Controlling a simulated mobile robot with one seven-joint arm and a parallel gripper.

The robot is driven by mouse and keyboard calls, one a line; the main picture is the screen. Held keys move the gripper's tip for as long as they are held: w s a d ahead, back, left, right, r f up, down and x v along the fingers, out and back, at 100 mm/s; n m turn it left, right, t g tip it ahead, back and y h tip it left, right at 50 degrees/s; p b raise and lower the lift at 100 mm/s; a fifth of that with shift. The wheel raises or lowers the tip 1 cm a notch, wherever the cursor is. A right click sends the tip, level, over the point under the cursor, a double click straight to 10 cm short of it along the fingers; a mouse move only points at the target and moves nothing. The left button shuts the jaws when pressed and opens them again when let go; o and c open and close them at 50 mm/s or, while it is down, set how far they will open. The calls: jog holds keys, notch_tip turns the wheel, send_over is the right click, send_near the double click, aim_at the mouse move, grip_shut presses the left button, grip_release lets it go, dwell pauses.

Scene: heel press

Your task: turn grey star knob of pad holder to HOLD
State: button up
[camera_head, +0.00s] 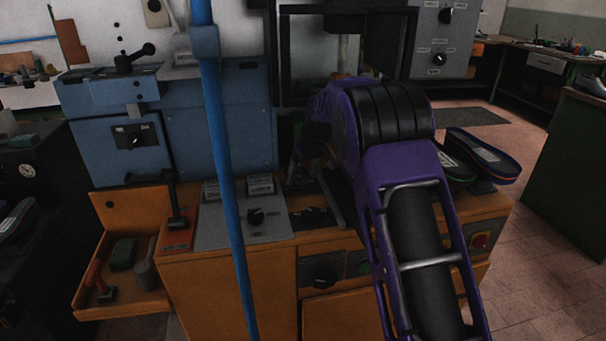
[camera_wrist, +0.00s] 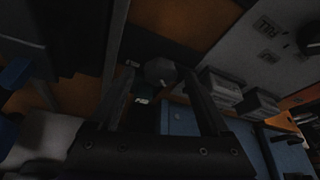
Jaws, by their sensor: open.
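In the wrist view a grey rounded knob (camera_wrist: 160,70) sits between and just beyond the tips of my gripper (camera_wrist: 159,76). Small white labels lie around it, too blurred to read, and a dark green part shows below it. Its star shape and pointing direction cannot be made out in the dim light. My gripper is open, one finger on each side of the knob in the picture; contact cannot be told. In the head view my purple arm covers the area around the gripper, and I cannot make out the grey knob there.
A grey panel (camera_head: 212,240) with a black knob (camera_head: 255,216) is on the orange bench, left of my arm. A blue machine (camera_head: 215,120) stands behind. A blue pole (camera_head: 222,150) crosses in front. An orange tray (camera_head: 120,308) holds tools at left. Shoe soles (camera_head: 485,157) lie at right.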

jog(key=shift+c, duration=0.3)
grip_shut()
jog(key=shift+a+r+m+p, duration=0.1)
jog(key=shift+m+p, duration=0.2)
jog(key=shift+m, duration=0.1)
jog(key=m+h+p, duration=0.1)
jog(key=m+p, duration=0.1)
jog(key=m, duration=0.1)
jog(key=shift+s+a, duration=0.1)
jog(key=m+h+p, duration=0.1)
jog(key=m, duration=0.1)
jog(key=m+h+p, duration=0.1)
jog(key=m+p, duration=0.1)
jog(key=m, duration=0.1)
jog(key=shift+a+h, duration=0.2)
jog(key=shift+h, duration=0.1)
jog(key=m+p, duration=0.1)
jog(key=m, duration=0.1)
jog(key=m+h, duration=0.1)
jog(key=m, duration=0.1)
jog(key=shift+a+m+h+p, duration=0.1)
jog(key=shift+m+h+p, duration=0.2)
jog(key=shift+m+p, duration=0.1)
jog(key=m, duration=0.2)
jog(key=m+g+h+p, duration=0.1)
jog(key=m, duration=0.1)
jog(key=shift+w+g, duration=0.2)
jog(key=shift+g, duration=0.1)
jog(key=shift+a+m, duration=0.1)
jog(key=shift+m, duration=0.2)
